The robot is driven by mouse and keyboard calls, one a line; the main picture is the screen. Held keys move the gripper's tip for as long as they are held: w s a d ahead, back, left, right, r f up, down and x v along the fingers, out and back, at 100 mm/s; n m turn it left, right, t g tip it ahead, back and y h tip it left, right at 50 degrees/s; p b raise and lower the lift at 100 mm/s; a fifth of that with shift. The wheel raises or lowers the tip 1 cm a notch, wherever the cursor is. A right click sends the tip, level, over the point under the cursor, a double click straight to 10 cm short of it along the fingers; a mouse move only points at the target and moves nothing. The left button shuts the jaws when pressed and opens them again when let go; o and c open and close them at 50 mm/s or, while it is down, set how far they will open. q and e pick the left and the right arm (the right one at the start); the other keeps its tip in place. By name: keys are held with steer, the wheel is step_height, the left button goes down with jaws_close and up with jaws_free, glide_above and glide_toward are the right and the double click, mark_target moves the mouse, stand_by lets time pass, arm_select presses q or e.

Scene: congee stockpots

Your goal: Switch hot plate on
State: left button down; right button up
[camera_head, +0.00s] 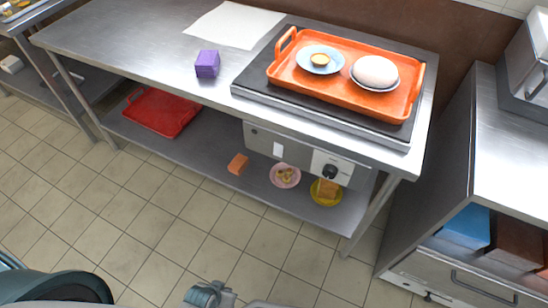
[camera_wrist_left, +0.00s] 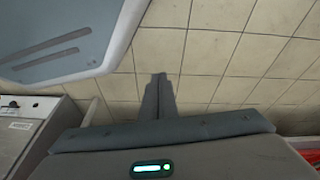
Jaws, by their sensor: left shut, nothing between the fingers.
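The hot plate (camera_head: 258,90) is a flat black slab set in the steel table, with an orange tray (camera_head: 343,94) resting on it. Below the table's front edge is its control box (camera_head: 262,140), with a dark round knob (camera_head: 330,171) on a white panel. Whether the knob is turned on cannot be told. My left gripper (camera_wrist_left: 158,78) shows in the left wrist view with its fingers together, empty, over the tiled floor. In the head view, grey parts of my arm show at the bottom edge, well apart from the knob. My right gripper is not in view.
The tray holds a plate (camera_head: 320,59) with a small yellow item and a white dome (camera_head: 375,71). A purple box (camera_head: 207,64) stands on the steel table (camera_head: 140,45). A red tray (camera_head: 160,112) and small dishes sit on the lower shelf. The floor in front is clear.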

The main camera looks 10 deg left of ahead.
mark_target(277, 155)
arm_select(q)
steer(key=w+d+r+n+t+h, duration=0.2)
steer(key=w+d+r+n+t, duration=0.15)
steer(key=w+r, duration=0.45)
steer(key=w+d+r+n+t+h, duration=0.1)
steer(key=w+d+r+n+t, duration=0.3)
steer(key=r, duration=0.7)
steer(key=w+r+n+t, duration=0.2)
steer(key=r+n, duration=0.2)
steer(key=r, duration=0.6)
steer(key=w+r+n+t, duration=0.3)
steer(key=r+n, duration=0.1)
steer(key=r, duration=0.5)
steer(key=shift+w+a+r+p, duration=0.2)
steer(key=shift+a+r+p, duration=0.15)
steer(key=shift+a+p, duration=0.1)
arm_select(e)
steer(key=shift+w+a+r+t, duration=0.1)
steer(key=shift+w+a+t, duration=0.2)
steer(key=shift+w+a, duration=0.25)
arm_select(q)
steer(key=shift+w+n, duration=0.1)
steer(key=shift+n, duration=0.15)
